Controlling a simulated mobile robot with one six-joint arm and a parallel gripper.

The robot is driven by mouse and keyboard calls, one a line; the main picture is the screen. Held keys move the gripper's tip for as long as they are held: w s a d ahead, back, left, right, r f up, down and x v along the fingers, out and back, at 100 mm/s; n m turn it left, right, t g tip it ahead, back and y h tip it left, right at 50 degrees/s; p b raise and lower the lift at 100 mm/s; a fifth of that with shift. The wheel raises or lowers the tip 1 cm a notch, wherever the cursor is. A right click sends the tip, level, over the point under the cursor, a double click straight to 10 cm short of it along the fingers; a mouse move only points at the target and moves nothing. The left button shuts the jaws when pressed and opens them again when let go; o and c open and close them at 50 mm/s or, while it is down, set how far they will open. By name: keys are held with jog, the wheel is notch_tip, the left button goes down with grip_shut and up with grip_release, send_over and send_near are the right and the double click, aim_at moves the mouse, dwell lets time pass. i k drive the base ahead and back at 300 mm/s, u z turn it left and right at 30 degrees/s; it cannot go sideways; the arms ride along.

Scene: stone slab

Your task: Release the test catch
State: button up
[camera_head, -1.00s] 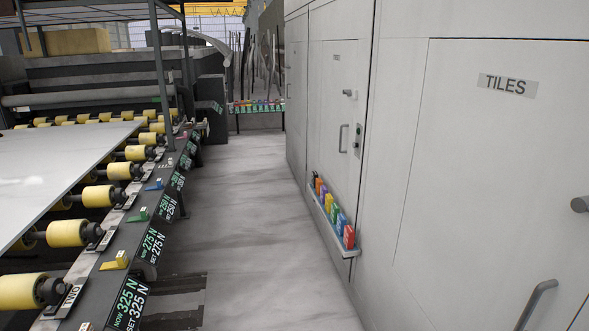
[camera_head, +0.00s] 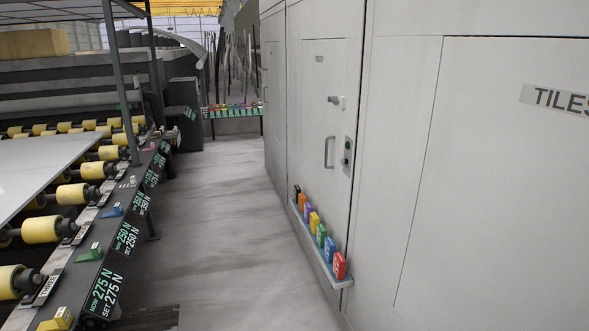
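No part is labelled as a test catch in view, and I cannot tell which part it is. A grey cabinet door (camera_head: 318,110) on the right has a small knob or latch (camera_head: 335,100) high up and a bar handle (camera_head: 329,152) below it. Beside the handle is a narrow plate (camera_head: 347,156) with small round buttons or locks. The door looks shut. My gripper is not in view.
A roller conveyor with yellow rollers (camera_head: 42,229) carries a pale slab (camera_head: 40,165) on the left. Force displays (camera_head: 104,293) line its edge. A narrow shelf (camera_head: 318,256) of coloured blocks (camera_head: 339,265) juts from the cabinets. The grey aisle floor (camera_head: 215,220) between is clear.

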aim_at(335, 101)
jog(key=u, duration=0.1)
jog(key=i, duration=1)
jog(key=u, duration=0.65)
jog(key=i, duration=0.75)
jog(key=u, duration=0.55)
jog(key=i, duration=0.7)
jog(key=u, duration=0.2)
